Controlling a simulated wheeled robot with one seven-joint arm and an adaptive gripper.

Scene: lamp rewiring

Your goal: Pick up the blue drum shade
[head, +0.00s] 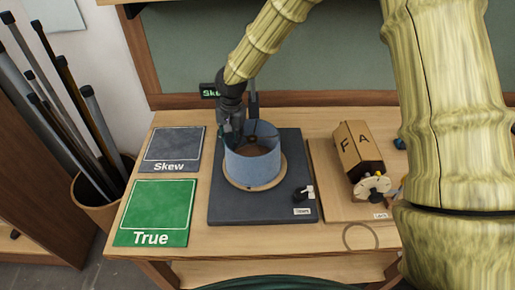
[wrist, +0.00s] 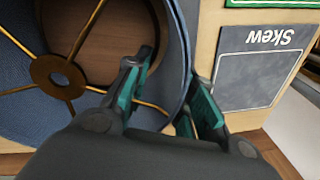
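The blue drum shade (head: 252,164) stands upright on a round wooden disc (head: 244,187) on a dark board (head: 290,215). Its open top shows a brass spider ring with spokes. In the wrist view the shade (wrist: 178,40) fills the upper left. My gripper (head: 240,122) is at the shade's left back rim. In the wrist view my gripper (wrist: 172,75) has one teal-padded finger inside the rim and the other outside, with the wall between them. The fingers look spread, with a gap to the inner wall. The far side of the shade is partly hidden.
A grey "Skew" pad (head: 172,146) and a green "True" pad (head: 155,210) lie left of the board. A box marked F and A (head: 358,146) stands on a wooden board at right. A bin of rods (head: 95,190) is beside the table.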

